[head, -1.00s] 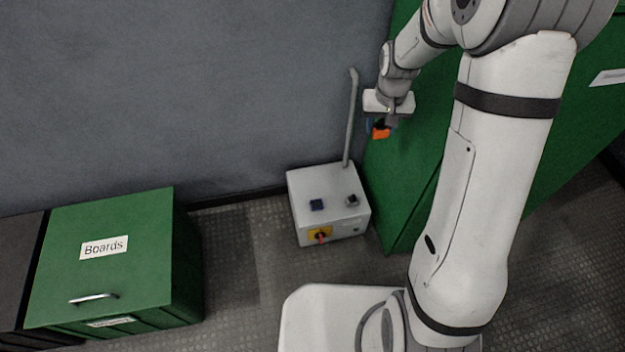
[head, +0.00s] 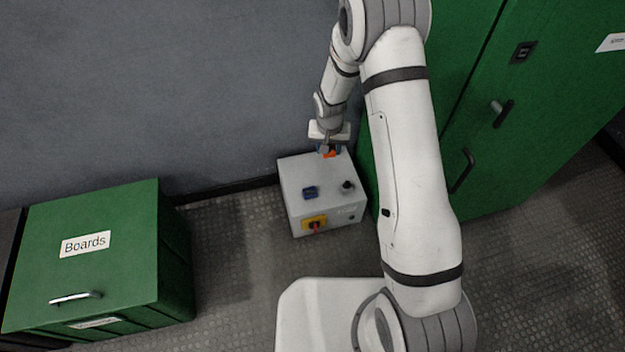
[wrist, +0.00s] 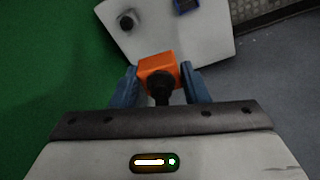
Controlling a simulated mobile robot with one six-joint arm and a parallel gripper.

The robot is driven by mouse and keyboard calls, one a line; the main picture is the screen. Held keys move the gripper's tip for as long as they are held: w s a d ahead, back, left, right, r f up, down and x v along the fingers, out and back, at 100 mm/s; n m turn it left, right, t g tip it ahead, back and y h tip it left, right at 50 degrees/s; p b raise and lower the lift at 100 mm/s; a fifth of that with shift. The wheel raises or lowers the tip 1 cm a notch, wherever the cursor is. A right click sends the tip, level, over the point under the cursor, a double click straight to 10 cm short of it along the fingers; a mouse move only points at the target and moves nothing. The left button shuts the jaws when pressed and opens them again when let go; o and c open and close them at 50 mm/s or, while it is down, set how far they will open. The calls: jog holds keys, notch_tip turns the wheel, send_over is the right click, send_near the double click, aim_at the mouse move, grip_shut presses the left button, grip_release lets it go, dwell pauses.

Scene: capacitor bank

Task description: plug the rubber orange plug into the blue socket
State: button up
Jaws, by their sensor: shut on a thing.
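My gripper (wrist: 158,88) is shut on the orange plug (wrist: 157,68), which sits between its two blue fingers with a black stem towards the wrist. In the head view the orange plug (head: 330,154) shows under my gripper (head: 329,150), by the back edge of the pale grey box (head: 325,172). The blue socket (head: 311,192) is on the top face of that box, in front of and left of the plug. In the wrist view the blue socket (wrist: 186,5) is partly cut off by the top edge. The plug appears apart from the socket.
A black round fitting (head: 347,186) is on the box top, right of the socket. A yellow and red switch (head: 314,224) is on its front. A green cabinet (head: 500,130) stands right, and a green Boards cabinet (head: 130,240) left.

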aim_at(310, 191)
jog(key=a+f, duration=0.2)
jog(key=f, duration=0.2)
jog(key=s+a+f+b, duration=0.1)
jog(key=a+f, duration=0.1)
jog(key=f, duration=0.2)
jog(key=a+f+b, duration=0.1)
jog(key=f, duration=0.3)
jog(key=shift+s+a+f, duration=0.1)
jog(key=shift+s+a, duration=0.1)
jog(key=shift+a, duration=0.2)
jog(key=shift+f, duration=0.15)
jog(key=shift+f+b, duration=1.75)
jog(key=shift+f, duration=1)
jog(key=shift+s+p, duration=0.35)
jog(key=shift+p, duration=0.3)
jog(key=shift+b, duration=0.4)
jog(key=shift+c, duration=0.2)
jog(key=shift+f+b, duration=0.5)
jog(key=shift+f, duration=0.05)
jog(key=o, duration=1)
